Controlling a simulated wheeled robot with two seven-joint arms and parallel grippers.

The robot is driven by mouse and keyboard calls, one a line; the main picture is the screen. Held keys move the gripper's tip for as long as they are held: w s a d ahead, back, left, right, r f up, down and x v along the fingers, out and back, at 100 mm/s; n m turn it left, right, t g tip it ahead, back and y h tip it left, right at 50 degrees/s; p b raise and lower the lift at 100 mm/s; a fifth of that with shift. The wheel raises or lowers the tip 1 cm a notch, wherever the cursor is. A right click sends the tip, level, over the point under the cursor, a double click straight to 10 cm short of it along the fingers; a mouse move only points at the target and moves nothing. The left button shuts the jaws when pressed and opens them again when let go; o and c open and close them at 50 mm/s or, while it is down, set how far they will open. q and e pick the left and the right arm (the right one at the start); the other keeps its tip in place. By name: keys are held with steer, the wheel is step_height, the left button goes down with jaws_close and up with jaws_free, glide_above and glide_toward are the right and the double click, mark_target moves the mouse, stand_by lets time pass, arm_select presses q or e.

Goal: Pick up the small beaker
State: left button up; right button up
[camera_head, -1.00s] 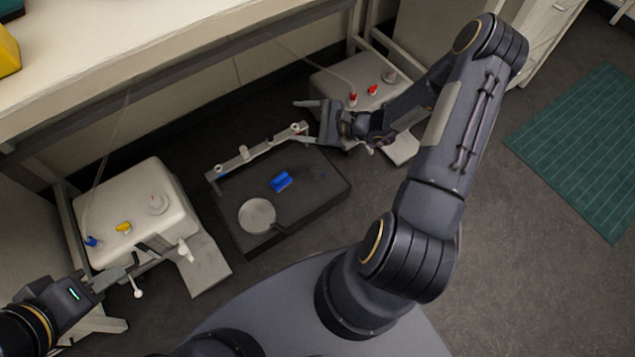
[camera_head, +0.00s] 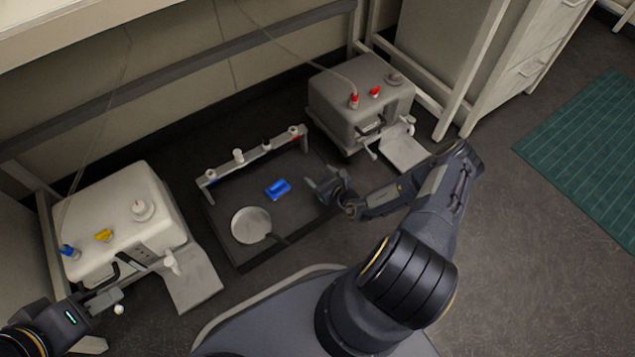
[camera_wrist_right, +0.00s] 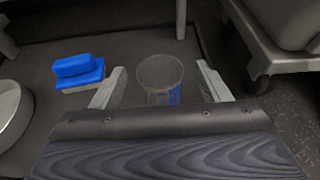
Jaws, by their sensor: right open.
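The small beaker (camera_wrist_right: 160,75) is clear, with blue markings on its side. In the right wrist view it stands upright on the dark tray (camera_wrist_right: 125,45), between and slightly beyond the two fingertips. My right gripper (camera_wrist_right: 160,86) is open and empty, low over the tray, one finger on each side of the beaker; I cannot tell whether they touch it. In the head view my right gripper (camera_head: 318,180) is at the tray's right side, and I cannot make out the beaker there. My left gripper (camera_head: 115,298) is at the lower left, near the left white machine.
A blue block-shaped item (camera_head: 278,188) and a round pan (camera_head: 251,225) lie on the tray, left of my right gripper. White machines stand left (camera_head: 120,215) and right (camera_head: 350,100).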

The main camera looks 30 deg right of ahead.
steer(key=shift+x, duration=1.15)
steer(key=shift+s, duration=0.1)
steer(key=c, duration=1.1)
